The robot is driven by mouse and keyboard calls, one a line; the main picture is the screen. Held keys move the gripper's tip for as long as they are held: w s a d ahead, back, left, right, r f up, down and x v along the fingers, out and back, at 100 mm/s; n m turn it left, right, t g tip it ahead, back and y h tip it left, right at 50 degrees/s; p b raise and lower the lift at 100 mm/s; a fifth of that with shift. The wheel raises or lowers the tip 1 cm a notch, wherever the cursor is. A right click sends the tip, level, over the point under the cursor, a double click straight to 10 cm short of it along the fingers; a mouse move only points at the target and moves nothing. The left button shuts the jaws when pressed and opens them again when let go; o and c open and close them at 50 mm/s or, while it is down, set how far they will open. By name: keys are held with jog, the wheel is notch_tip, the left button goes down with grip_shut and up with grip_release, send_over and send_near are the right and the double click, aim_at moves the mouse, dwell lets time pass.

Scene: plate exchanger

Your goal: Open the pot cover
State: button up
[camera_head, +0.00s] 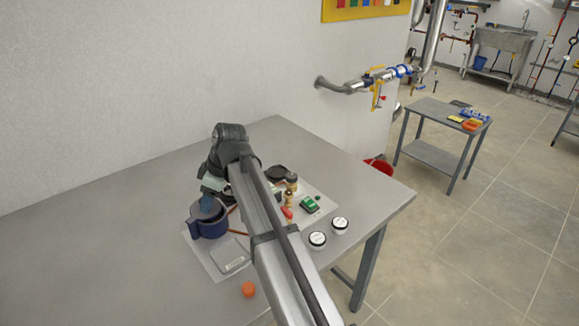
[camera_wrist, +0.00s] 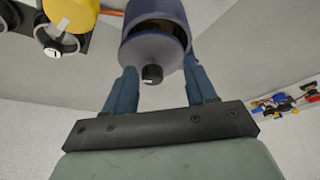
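The dark blue pot (camera_head: 209,227) stands on the table in the head view, with a handle on its left side. Its blue-grey cover (camera_wrist: 153,58), with a small black knob (camera_wrist: 152,75), shows at the top of the wrist view. A dark brown curved area shows beside the cover; I cannot tell whether it is a gap or a surface. Whether the fingertips touch the cover's sides is unclear.
A white scale-like plate (camera_head: 230,257) lies in front of the pot. An orange cap (camera_head: 248,289) and two white round gauges (camera_head: 317,239) (camera_head: 340,224) stand nearer the front. A green-topped device (camera_head: 310,204) is to the right. The table's left part is clear.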

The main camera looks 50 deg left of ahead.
jog(key=v, duration=1.3)
jog(key=w+d+f+m, duration=0.2)
jog(key=w+d+f, duration=0.1)
jog(key=w, duration=0.5)
jog(key=w+d+f+m, duration=0.1)
jog(key=w+d+f, duration=0.1)
jog(key=w, duration=0.6)
jog(key=shift+w+d+f+m, duration=0.2)
jog(key=shift+d+f+m, duration=0.2)
jog(key=shift+f, duration=0.05)
